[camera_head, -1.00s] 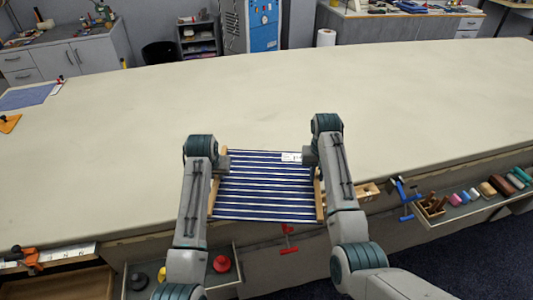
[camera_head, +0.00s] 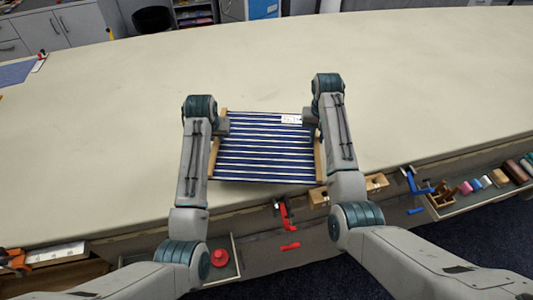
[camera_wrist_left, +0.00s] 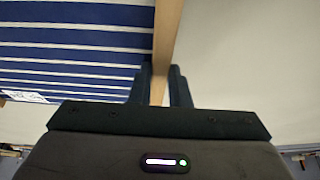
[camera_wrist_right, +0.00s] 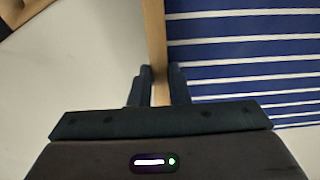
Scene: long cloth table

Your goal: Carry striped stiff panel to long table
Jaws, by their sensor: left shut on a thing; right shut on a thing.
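The striped stiff panel (camera_head: 264,155) is blue with white stripes and has wooden strips along its left and right sides. A small white label sits near its far right corner. In the head view it appears over the front part of the long table (camera_head: 400,90); I cannot tell whether it touches the cloth. My left gripper (camera_head: 222,127) is shut on the panel's left wooden strip, which shows between its fingers in the left wrist view (camera_wrist_left: 160,88). My right gripper (camera_head: 309,117) is shut on the right wooden strip, between its fingers in the right wrist view (camera_wrist_right: 158,88).
The tabletop beyond the panel is wide and clear. Along the front edge are a red clamp (camera_head: 284,212), a blue clamp (camera_head: 411,181) and an open drawer with several small blocks (camera_head: 487,182). An orange tool (camera_head: 16,260) lies at the front left.

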